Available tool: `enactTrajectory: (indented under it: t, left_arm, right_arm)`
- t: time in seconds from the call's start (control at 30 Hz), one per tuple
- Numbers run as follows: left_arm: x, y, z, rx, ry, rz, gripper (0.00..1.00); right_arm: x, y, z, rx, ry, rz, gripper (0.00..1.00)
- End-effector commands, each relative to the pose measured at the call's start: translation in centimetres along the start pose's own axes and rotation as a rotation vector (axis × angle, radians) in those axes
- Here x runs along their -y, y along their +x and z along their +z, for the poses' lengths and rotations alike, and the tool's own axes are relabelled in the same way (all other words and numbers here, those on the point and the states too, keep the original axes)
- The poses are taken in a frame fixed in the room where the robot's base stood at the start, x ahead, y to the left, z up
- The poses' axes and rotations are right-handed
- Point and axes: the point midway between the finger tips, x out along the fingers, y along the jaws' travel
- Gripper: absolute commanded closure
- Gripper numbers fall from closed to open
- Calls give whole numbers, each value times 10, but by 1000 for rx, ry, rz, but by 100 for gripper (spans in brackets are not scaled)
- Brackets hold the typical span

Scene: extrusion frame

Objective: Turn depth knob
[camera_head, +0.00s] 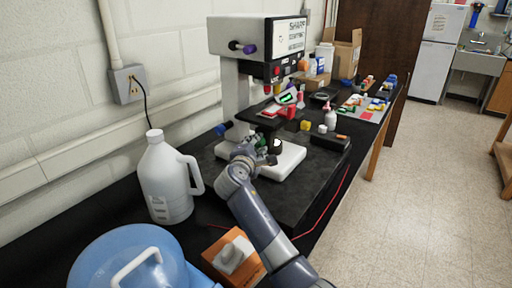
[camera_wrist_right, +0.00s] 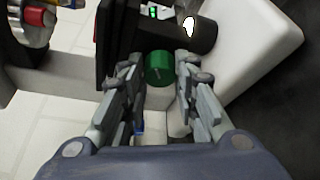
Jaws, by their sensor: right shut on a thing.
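The machine with the knobs (camera_head: 233,90) stands upright on the bench in the head view, with a white base and a grey column. A green knob (camera_wrist_right: 158,68) sits between the fingertips of my right gripper (camera_wrist_right: 160,60) in the right wrist view, with a finger on each side of it. In the head view my right gripper (camera_head: 263,153) is low in front of the machine, just above its white base. The gripper is closed on the green knob. Which knob is the depth knob is not labelled. My left gripper is out of view.
A white jug (camera_head: 168,185), a blue container (camera_head: 120,262) and an orange box (camera_head: 222,255) stand at the near left. A purple knob (camera_head: 249,49) and a blue knob (camera_head: 222,129) project from the machine. A white bottle (camera_head: 330,121) and a dark box (camera_head: 330,142) are at its right.

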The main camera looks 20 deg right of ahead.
Motion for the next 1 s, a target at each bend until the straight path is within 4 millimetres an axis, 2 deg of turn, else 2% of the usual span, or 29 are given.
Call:
enactTrajectory:
  t: [0.17, 0.2, 0.3, 0.73, 0.87, 1.0]
  left_arm:
    - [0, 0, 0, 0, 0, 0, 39]
    - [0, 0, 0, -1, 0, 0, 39]
    - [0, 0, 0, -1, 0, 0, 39]
    - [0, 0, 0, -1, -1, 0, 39]
    - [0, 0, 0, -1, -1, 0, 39]
    - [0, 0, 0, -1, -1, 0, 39]
  right_arm:
    - [0, 0, 1, 1, 0, 0, 96]
    - [0, 0, 1, 1, 0, 0, 70]
    - [0, 0, 0, 1, -1, 0, 52]
    - [1, -6, -1, 0, -1, -1, 52]
    - [0, -21, -1, -2, 0, 0, 52]
    - [1, -45, -1, -2, 1, 0, 52]
